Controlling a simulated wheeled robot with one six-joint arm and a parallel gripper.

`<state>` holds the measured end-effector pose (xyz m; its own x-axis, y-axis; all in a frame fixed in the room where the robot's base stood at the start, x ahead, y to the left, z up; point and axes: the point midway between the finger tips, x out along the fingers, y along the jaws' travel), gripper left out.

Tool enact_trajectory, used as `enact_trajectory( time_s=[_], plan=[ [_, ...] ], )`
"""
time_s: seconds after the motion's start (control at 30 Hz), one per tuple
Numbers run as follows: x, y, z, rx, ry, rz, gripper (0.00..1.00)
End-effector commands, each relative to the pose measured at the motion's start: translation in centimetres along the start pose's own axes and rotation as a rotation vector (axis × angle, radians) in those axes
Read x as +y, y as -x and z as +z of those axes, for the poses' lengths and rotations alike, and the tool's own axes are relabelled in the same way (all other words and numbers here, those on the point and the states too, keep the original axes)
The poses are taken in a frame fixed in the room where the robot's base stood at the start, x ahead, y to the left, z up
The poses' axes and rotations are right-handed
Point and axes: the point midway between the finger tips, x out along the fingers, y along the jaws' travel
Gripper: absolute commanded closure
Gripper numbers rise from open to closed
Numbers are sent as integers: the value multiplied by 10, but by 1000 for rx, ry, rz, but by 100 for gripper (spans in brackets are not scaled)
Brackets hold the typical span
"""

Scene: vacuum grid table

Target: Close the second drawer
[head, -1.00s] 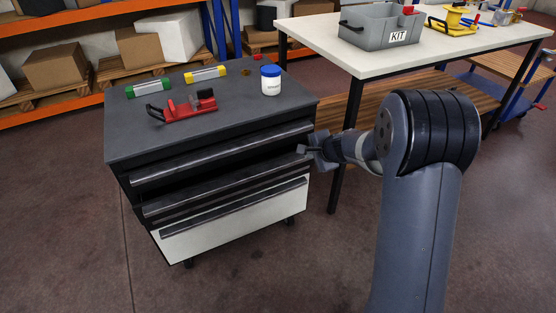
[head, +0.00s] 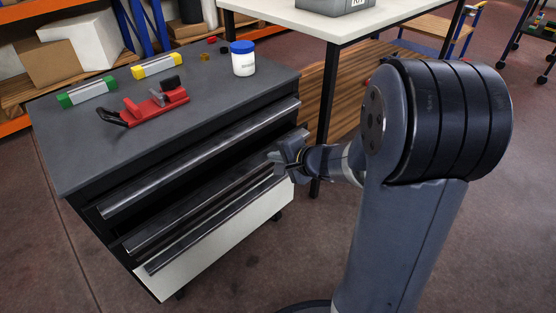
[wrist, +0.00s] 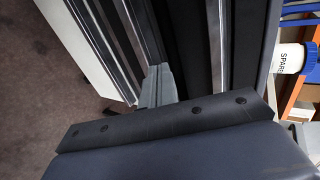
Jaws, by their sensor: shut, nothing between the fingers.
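The dark cabinet (head: 75,160) has stacked drawers with long metal bar handles. The second drawer (head: 200,203) lies under the top drawer (head: 200,160). Its handle sits close above the handle of the bottom, white-fronted drawer (head: 225,233). The second drawer seems to stick out a little, but its depth is hard to judge. My gripper (head: 277,157) is shut and empty, at the right end of the second drawer's front. In the wrist view its shut fingers (wrist: 158,84) point at the drawer fronts; whether they touch is unclear.
A red clamp-like tool (head: 150,106), a green-ended block (head: 87,92), a yellow-ended block (head: 158,66) and a white jar (head: 243,62) stand on the cabinet top. A white-topped table (head: 290,18) stands close behind on the right. The floor in front is clear.

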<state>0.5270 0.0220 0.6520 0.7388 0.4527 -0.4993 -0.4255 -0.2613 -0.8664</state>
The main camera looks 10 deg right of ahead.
Motion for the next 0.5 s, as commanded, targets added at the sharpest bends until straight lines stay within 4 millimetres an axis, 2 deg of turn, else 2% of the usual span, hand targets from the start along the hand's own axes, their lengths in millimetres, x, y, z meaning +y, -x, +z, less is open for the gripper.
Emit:
enact_trajectory(
  time_s=[0.03, 0.2, 0.33, 0.5],
  plan=[
    [3, -12, 2, -4, 1, 2, 100],
    [2, -39, 1, -2, 1, 1, 100],
    [1, -51, 0, -1, 0, 1, 100],
    [0, -56, 0, 0, 0, 1, 100]
  ],
)
